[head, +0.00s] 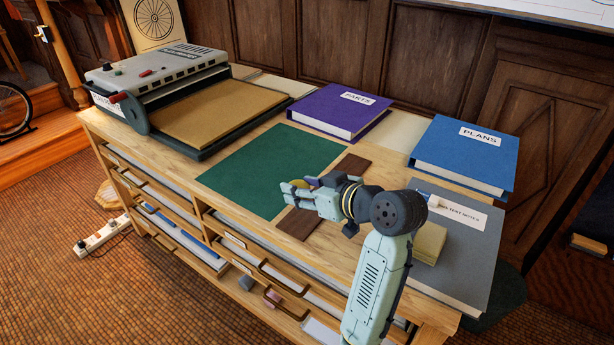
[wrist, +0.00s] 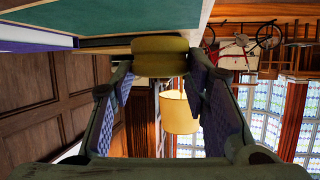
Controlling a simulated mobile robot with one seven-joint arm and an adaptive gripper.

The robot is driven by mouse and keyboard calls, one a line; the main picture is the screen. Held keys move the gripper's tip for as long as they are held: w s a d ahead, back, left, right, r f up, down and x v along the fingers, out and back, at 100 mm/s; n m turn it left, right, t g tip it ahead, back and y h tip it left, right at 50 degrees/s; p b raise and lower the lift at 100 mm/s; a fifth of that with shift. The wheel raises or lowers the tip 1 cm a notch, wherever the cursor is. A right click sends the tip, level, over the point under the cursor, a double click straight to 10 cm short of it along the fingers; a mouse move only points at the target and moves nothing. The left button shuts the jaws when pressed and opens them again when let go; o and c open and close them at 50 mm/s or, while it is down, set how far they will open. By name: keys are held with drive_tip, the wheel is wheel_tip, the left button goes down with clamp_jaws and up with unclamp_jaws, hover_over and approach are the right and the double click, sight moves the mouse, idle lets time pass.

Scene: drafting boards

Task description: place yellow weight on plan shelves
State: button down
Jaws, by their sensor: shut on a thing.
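The yellow weight (head: 297,184) shows as a small yellow patch at my gripper's fingertips in the head view, mostly hidden by the fingers. In the wrist view the dull yellow, rounded weight (wrist: 160,62) sits between the two fingers, close to the tabletop edge. My gripper (head: 288,193) is shut on it, over the dark brown strip and beside the green mat. I cannot tell whether the weight touches the surface. The wooden plan cabinet (head: 205,228) has open shelves and drawers with paper sheets below its top.
On the top are a green mat (head: 255,168), a grey machine (head: 160,75), a purple PARTS binder (head: 342,108), a blue PLANS binder (head: 465,155) and a grey binder (head: 470,255). A small purple thing (head: 312,181) shows by my gripper.

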sight(304, 224)
drive_tip(key=shift+s+f+b, duration=0.2)
drive_tip(key=shift+f+b, duration=0.4)
wheel_tip(304, 224, down, 6)
drive_tip(key=b, duration=0.4)
drive_tip(key=shift+r+b, duration=0.25)
drive_tip(key=shift+b, duration=0.05)
drive_tip(key=shift+f, duration=0.25)
drive_tip(key=c, duration=0.8)
unclamp_jaws()
drive_tip(key=shift+c, duration=0.2)
